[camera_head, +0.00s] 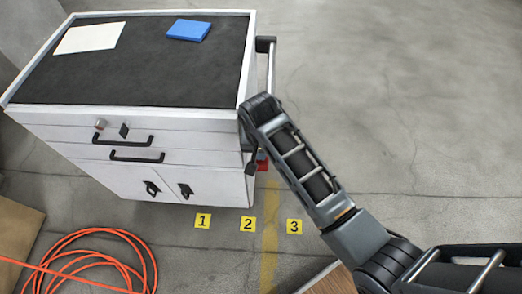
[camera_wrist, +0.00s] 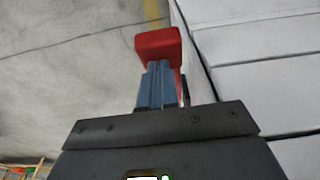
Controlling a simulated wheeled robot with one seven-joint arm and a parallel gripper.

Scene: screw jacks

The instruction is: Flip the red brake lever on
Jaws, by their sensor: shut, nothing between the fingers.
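The red brake lever (camera_wrist: 158,43) shows in the wrist view as a red block right at the tips of my gripper (camera_wrist: 157,72), beside the white cart's side. In the head view a small red patch of the lever (camera_head: 262,167) shows low by the cart's right corner, mostly hidden by my arm. My gripper (camera_head: 261,155) is there too, with its blue-grey fingers shut together and nothing between them. The fingertips overlap the lever's lower edge in the wrist view; I cannot tell whether they touch it. The white cart (camera_head: 150,122) stands upright on the floor.
The cart's dark top holds a blue block (camera_head: 188,30) and a white sheet (camera_head: 90,38). A handle bar (camera_head: 271,65) sticks out at its right. Yellow markers (camera_head: 248,224) lie on the floor. An orange cable (camera_head: 95,262) is coiled at lower left. Floor at right is clear.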

